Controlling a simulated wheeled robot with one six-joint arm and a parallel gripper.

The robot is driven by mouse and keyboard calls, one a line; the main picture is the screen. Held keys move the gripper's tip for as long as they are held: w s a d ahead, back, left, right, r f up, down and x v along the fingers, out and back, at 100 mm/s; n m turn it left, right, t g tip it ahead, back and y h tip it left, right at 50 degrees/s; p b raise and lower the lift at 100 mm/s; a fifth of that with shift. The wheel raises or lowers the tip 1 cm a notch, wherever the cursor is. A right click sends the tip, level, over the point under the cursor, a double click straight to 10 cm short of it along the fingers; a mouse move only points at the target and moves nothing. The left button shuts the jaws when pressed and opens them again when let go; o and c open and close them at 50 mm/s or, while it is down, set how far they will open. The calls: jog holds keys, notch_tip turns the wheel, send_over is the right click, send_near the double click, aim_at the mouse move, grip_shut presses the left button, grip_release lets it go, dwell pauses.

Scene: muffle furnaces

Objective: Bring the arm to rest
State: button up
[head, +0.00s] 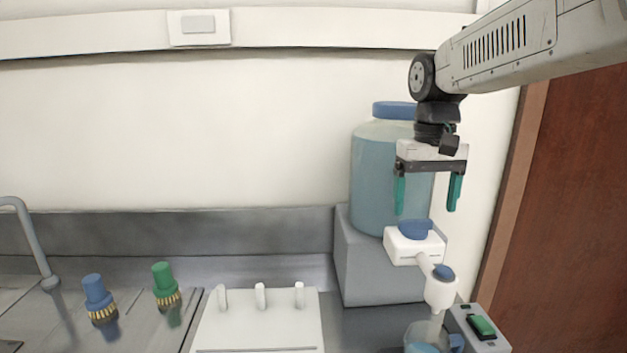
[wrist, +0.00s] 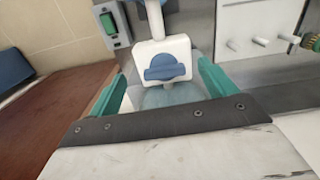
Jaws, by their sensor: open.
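My gripper (head: 428,194) hangs pointing down from my arm at the right of the head view. Its two green fingers are apart with nothing between them. Just below the fingers is a white dispenser with a blue knob (head: 415,230). In the wrist view my gripper (wrist: 160,88) spans the lower middle, and the dispenser's blue knob (wrist: 168,67) shows between and beyond the fingers. I cannot tell the exact gap between fingertips and knob.
A large blue-filled jug (head: 378,170) stands on a grey block behind my gripper. A beaker (head: 424,338) and a green-switched box (head: 482,327) sit below. A pegged white board (head: 260,325), blue brush (head: 97,295), green brush (head: 165,282) and tap (head: 30,240) are left. Open wall space is left.

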jog(key=s+d+f, duration=0.1)
jog(key=s+f, duration=0.3)
jog(key=s, duration=0.8)
jog(key=s+d+f+t, duration=0.1)
jog(key=s+f, duration=0.3)
jog(key=s, duration=0.9)
jog(key=shift+s+d+f+t, duration=0.25)
jog(key=shift+d+f+t, duration=0.1)
jog(key=shift+d, duration=0.15)
